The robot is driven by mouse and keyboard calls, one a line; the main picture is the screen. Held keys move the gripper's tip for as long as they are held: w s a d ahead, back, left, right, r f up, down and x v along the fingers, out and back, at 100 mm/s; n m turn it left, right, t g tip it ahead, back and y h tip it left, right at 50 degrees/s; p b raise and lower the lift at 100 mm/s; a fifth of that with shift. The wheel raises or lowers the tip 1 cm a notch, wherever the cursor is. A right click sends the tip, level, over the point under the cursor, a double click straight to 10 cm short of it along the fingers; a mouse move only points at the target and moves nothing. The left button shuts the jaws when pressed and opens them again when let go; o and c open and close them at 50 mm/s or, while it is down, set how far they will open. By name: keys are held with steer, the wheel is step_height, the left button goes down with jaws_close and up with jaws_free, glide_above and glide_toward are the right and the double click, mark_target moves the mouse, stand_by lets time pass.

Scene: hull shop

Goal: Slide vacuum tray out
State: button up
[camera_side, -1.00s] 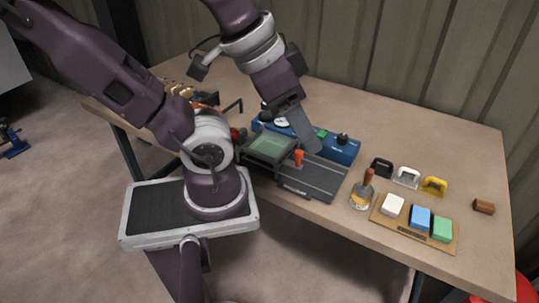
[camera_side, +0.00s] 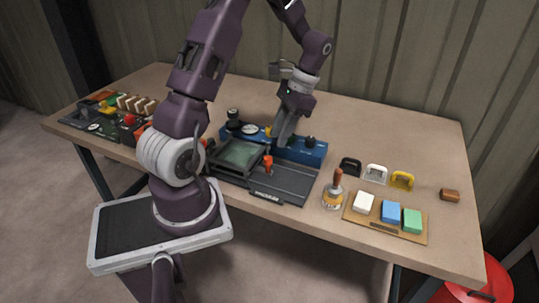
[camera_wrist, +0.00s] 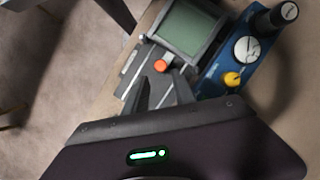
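The vacuum tray (camera_side: 240,154), a dark frame around a green panel, sits at the left end of a dark slide base (camera_side: 290,182). It also shows at the top of the wrist view (camera_wrist: 186,27). An upright orange-topped handle (camera_side: 268,164) stands at the tray's right edge; its round orange top (camera_wrist: 161,65) shows in the wrist view. My gripper (camera_side: 281,142) is above and just behind the handle in the side view. In the wrist view my gripper (camera_wrist: 161,78) has its two fingers apart, with the orange top just beyond their tips. Contact is not visible.
A blue control box (camera_side: 310,150) with gauge and knobs stands close behind the base. To the right are a brush-like tool (camera_side: 334,190), several coloured clamps (camera_side: 376,174) and a board of coloured blocks (camera_side: 385,228). The table behind the box is clear.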

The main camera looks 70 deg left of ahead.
mark_target(269, 157)
steer(key=x, duration=0.7)
steer(key=shift+s+a+f, duration=0.1)
steer(key=shift+s+f, duration=0.05)
steer(key=shift+f, duration=0.15)
jaws_close()
steer(key=shift+r, duration=0.1)
stand_by(0.8)
